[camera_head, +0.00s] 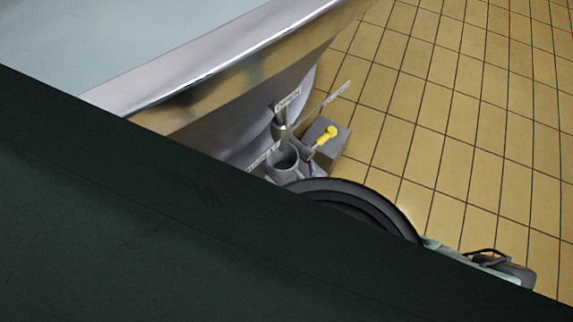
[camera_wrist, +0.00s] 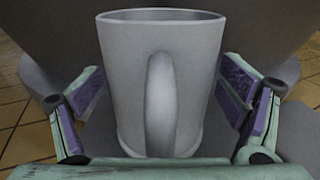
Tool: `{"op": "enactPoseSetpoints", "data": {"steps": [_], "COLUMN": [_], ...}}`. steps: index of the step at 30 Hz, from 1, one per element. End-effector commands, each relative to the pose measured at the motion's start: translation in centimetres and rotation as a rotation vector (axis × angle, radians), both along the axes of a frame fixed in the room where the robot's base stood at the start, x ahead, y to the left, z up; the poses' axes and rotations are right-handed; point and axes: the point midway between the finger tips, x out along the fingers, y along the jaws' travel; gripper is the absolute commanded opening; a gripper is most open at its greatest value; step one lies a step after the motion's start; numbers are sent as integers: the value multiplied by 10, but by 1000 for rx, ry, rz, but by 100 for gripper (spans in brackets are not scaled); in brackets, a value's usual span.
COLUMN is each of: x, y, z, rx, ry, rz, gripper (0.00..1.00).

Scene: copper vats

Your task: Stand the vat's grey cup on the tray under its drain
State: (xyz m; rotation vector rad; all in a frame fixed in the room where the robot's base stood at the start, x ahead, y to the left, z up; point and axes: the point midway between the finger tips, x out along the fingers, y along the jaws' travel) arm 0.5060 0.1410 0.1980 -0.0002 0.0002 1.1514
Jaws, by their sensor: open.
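The grey cup (camera_head: 285,158) stands upright, with its round mouth up, just below the vat's drain (camera_head: 281,128) in the head view. In the wrist view the cup (camera_wrist: 130,90) fills the middle, its handle (camera_wrist: 161,105) facing me. My gripper (camera_wrist: 160,125) is open, with one mint-and-purple finger on each side of the cup; I cannot tell whether they touch it. In the head view my fingers are mostly hidden by my own arm. The cup's base is hidden there, and I cannot make out the tray or what bears the cup.
The vat (camera_head: 215,75), with a wide metal rim and pale liquid (camera_head: 110,35), fills the upper left. A yellow valve handle (camera_head: 325,136) and a grey block (camera_head: 330,147) are right of the drain. Open tiled floor (camera_head: 470,120) lies to the right.

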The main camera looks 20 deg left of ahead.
Motion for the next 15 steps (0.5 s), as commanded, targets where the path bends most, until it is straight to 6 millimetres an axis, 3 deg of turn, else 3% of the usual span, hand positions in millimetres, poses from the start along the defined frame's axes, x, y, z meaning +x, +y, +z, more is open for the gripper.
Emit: {"op": "enactPoseSetpoints", "data": {"steps": [8,15], "x": [-8,-29], "y": [-18,-65], "z": [9,9], "rx": [-4,-5], "ry": [2,0], "rz": [0,1], "gripper": [89,89]}}
